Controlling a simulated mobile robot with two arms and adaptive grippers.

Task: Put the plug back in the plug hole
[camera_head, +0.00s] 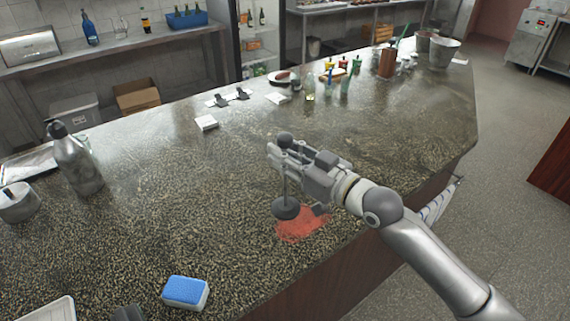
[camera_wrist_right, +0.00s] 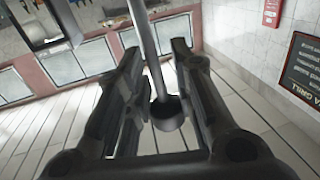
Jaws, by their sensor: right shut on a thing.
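The plug is a dark round disc (camera_head: 286,208) on a thin upright rod, with a dark ball knob (camera_head: 284,140) at the top. My right gripper (camera_head: 285,158) is shut on the rod just below the knob, and the disc hangs lower, over the near part of the counter. In the right wrist view the rod (camera_wrist_right: 147,45) runs between the two fingers of my right gripper (camera_wrist_right: 150,85), with a dark rounded end (camera_wrist_right: 166,113) showing. I cannot tell whether the disc touches the counter. No plug hole can be made out. My left gripper is not in view.
A red spill (camera_head: 302,224) lies on the speckled counter (camera_head: 150,225) beside the disc. A blue sponge (camera_head: 185,292) is near the front. A grey bottle (camera_head: 77,160) and a round pot (camera_head: 17,203) stand at the left. Bottles and condiments stand farther back.

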